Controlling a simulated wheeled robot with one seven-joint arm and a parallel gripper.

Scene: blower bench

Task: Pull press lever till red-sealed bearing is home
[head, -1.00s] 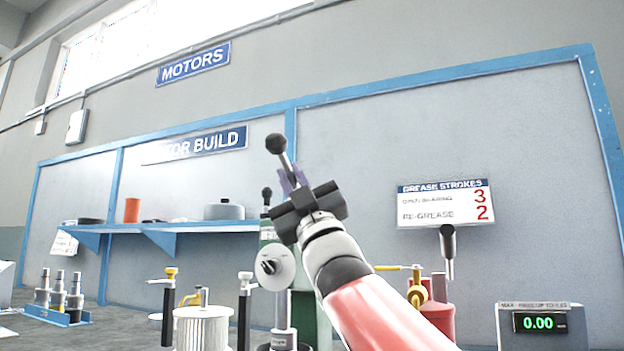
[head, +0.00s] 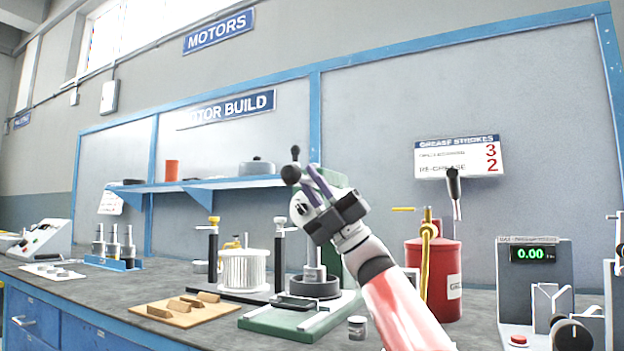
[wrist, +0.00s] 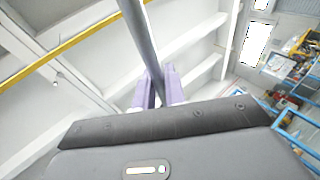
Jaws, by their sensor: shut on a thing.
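My gripper (head: 322,187) has purple fingers and is shut on the press lever. The lever's black ball knob (head: 291,174) sticks out past the fingertips on the left. In the wrist view the lever (wrist: 141,42) is a grey rod running up from between the purple fingers (wrist: 159,90). The bench press has a pale round hub (head: 303,209), partly covered by the gripper, and a ram (head: 314,254) above a dark round base (head: 315,287). A second dark knob (head: 295,152) stands behind the lever. I cannot make out the red-sealed bearing.
A white ribbed cylinder (head: 244,270) stands left of the press. A green tray (head: 270,325) and a wooden board (head: 165,316) lie in front. A red grease can (head: 445,280) and a meter reading 0.00 (head: 533,255) stand to the right.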

